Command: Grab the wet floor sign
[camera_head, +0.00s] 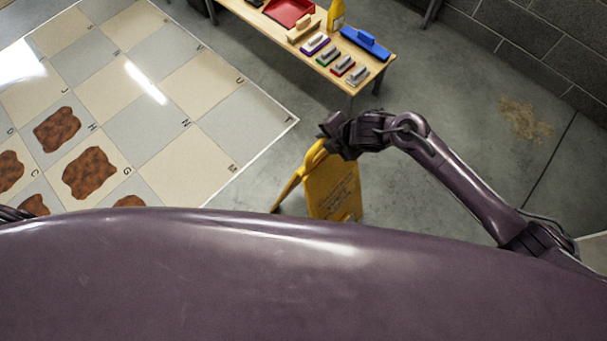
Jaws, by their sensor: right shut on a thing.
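The wet floor sign (333,187) is a yellow folding A-frame with its two panels spread. It stands on the grey concrete floor, right of the tiled area, and my purple body hides part of the floor in front of it. My right gripper (328,138) is at the sign's top edge and is shut on it. My right arm reaches in from the right. My left gripper is not in view; only a bit of my left arm shows at the left edge.
A wooden table (385,66) at the top holds several brushes, a blue block-like tool (364,43), a red dustpan (289,12) and a yellow bottle (336,15). Tiles at left carry brown stains (89,172). A block wall (545,35) stands at the upper right.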

